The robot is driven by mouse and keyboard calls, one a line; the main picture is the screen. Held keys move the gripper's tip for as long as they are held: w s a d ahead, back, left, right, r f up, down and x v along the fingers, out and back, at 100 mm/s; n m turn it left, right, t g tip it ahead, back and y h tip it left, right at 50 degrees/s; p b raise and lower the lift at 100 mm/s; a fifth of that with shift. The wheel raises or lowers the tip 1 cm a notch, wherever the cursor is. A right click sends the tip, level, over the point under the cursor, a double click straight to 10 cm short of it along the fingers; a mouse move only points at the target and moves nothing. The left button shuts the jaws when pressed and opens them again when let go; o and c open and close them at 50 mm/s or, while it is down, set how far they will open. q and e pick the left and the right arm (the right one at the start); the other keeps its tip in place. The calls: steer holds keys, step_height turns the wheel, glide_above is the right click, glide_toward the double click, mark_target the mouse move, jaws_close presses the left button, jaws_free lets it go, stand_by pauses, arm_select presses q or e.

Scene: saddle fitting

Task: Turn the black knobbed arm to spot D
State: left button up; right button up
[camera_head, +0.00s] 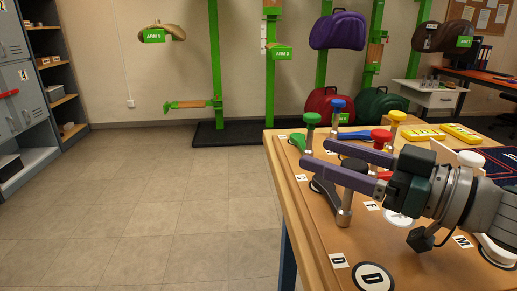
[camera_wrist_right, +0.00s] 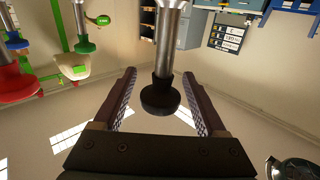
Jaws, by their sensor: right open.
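The black knobbed arm (camera_head: 325,190) lies on the wooden table, with a metal post (camera_head: 345,212) rising from its end to a black knob (camera_head: 354,164). My right gripper (camera_head: 315,152) comes in from the right with its two purple fingers apart, one on each side of the knob. In the wrist view the black knob (camera_wrist_right: 160,96) hangs between the open fingers (camera_wrist_right: 165,82), with a visible gap on both sides. Spot D (camera_head: 373,277) is a round black-and-white mark near the table's front edge, nearer the camera than the post. My left gripper is not in view.
Green (camera_head: 312,118), blue (camera_head: 338,104), red (camera_head: 381,135) and yellow (camera_head: 397,116) knobs stand close behind my gripper. A small D card (camera_head: 338,261) lies beside spot D. The table top (camera_head: 315,235) between the post and spot D looks clear.

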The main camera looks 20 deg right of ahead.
jaws_close()
stand_by(0.5)
stand_by(0.8)
